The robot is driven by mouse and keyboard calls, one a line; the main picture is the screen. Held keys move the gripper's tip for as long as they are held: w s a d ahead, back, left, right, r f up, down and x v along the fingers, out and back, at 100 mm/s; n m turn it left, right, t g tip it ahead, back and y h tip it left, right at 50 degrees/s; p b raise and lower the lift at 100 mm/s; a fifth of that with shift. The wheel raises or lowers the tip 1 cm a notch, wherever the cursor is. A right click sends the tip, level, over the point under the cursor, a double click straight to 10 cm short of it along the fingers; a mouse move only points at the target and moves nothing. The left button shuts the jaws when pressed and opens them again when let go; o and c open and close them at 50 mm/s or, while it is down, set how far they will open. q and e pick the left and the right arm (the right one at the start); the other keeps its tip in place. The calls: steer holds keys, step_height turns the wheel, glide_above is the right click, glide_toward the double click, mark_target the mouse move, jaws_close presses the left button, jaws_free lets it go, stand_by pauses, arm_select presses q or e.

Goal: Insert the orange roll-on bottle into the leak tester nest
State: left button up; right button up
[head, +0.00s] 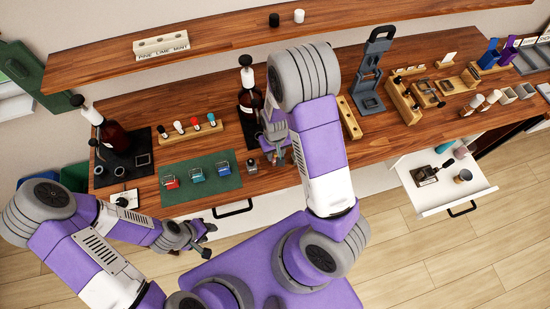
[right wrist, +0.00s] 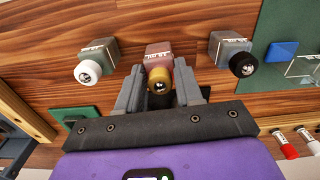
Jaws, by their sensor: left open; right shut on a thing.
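My right gripper (head: 274,152) is low over the middle of the bench. In the right wrist view its fingers (right wrist: 160,98) are shut on a small square bottle with a gold-orange cap (right wrist: 158,78) and a pinkish, labelled body (right wrist: 158,50). I cannot tell whether it still touches the bench. A white-capped bottle (right wrist: 90,70) and a black-capped bottle (right wrist: 238,62) are on either side, apart from the fingers. My left gripper (head: 197,238) is open and empty in front of the bench. I cannot clearly identify the leak tester nest; a dark grey upright device (head: 371,80) stands right of my right arm.
A green mat (head: 205,164) with red, teal and blue pieces lies left of my right gripper. A rack of droppers (head: 190,134) and brown bottles (head: 115,135) stand behind and left. Wooden fixtures (head: 405,103) are at right, above an open drawer (head: 425,204).

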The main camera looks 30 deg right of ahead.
steer(key=shift+r+p, duration=2)
steer(key=shift+r, duration=0.65)
steer(key=shift+f, duration=0.15)
